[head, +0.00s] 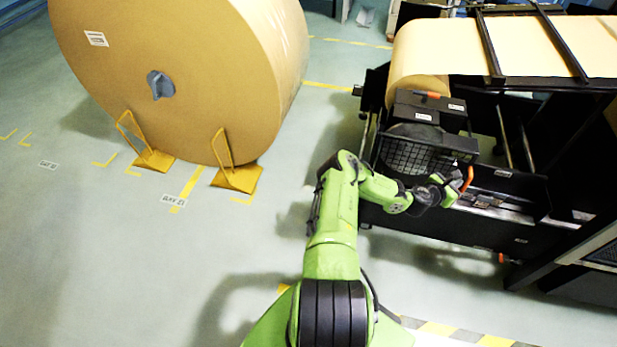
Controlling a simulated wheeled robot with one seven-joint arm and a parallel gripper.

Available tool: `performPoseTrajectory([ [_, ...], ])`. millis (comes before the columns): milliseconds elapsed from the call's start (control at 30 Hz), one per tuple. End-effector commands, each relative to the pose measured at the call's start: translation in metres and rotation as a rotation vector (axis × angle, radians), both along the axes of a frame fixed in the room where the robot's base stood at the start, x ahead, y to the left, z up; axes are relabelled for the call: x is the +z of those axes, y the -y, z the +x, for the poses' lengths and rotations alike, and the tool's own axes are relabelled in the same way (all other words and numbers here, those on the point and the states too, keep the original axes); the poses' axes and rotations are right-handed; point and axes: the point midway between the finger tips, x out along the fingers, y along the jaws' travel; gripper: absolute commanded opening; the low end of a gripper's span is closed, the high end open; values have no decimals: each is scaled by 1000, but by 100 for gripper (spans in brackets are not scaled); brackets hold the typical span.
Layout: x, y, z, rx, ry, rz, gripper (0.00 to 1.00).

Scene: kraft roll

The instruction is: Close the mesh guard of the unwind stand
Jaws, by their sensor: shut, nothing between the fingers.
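The unwind stand (440,228) is the black machine at the right, with a kraft web running over its top. Its mesh guard (406,155) is a dark grid panel in a black frame, in the middle of the stand's near part; how far it stands open is hard to tell. An orange curved handle (468,178) shows just right of the guard's lower part. My gripper (455,187) is shut and empty, close beside this handle; whether they touch cannot be told. My wrist and forearm cover part of the stand's near side.
A large kraft roll (185,85) stands on the floor at the upper left, held by yellow wedge chocks (236,178). Dark bars and rollers (505,135) lie right of the guard. The floor at the left and front is clear, with yellow markings.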

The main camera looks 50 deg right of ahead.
Motion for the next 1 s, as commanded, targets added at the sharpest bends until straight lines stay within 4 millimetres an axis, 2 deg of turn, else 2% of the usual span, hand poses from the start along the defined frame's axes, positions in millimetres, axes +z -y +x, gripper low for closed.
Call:
performPoseTrajectory([
  [33, 6, 4, 1, 6, -5, -14, 0],
  [233, 8, 4, 2, 7, -6, -16, 0],
  [367, 13, -9, 7, 9, -6, -16, 0],
  [800, 42, -119, 44, 5, -6, -3, 0],
  [900, 46, -135, 49, 3, -4, -3, 0],
  [1000, 49, -143, 51, 2, -3, -4, 0],
])
